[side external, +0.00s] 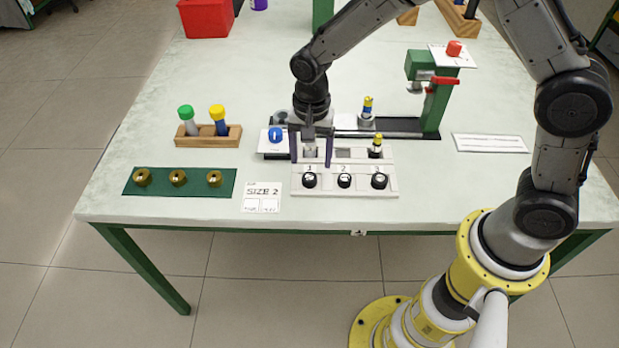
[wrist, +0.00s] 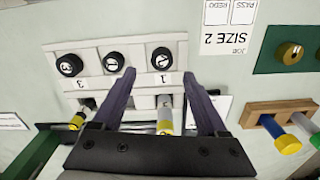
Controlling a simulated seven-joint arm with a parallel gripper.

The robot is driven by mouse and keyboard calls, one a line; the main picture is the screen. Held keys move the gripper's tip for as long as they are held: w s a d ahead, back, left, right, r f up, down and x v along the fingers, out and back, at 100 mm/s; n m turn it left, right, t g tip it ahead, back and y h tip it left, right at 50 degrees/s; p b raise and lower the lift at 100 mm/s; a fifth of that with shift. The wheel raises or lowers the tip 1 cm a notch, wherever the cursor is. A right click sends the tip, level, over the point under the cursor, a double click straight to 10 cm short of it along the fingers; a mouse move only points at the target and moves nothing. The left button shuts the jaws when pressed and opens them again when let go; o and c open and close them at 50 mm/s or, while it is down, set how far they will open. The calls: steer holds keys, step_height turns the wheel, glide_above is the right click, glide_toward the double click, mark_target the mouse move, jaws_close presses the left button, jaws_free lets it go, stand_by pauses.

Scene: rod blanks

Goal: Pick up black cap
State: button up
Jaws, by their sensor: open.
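Three black caps sit in the front row of a white rack (side external: 345,192), below the marks 1, 2 and 3. They are the cap at 1 (side external: 309,180), the cap at 2 (side external: 344,180) and the cap at 3 (side external: 379,181). The wrist view also shows cap 1 (wrist: 163,59), cap 2 (wrist: 113,62) and cap 3 (wrist: 69,65). My gripper (side external: 311,152) is open over the rack's back row, behind cap 1. In the wrist view a grey and yellow rod (wrist: 165,120) shows between the fingers; contact cannot be told.
Another yellow-topped rod (side external: 376,147) stands at slot 3. A green press (side external: 432,105) is behind the rack. A wooden holder (side external: 208,141) with two capped rods and a green mat (side external: 180,188) with brass rings lie left. A SIZE 2 card (side external: 262,197) lies beside the rack.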

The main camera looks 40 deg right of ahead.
mark_target(310, 175)
steer(key=shift+w+f, duration=0.2)
steer(key=shift+f, duration=2.45)
jaws_close()
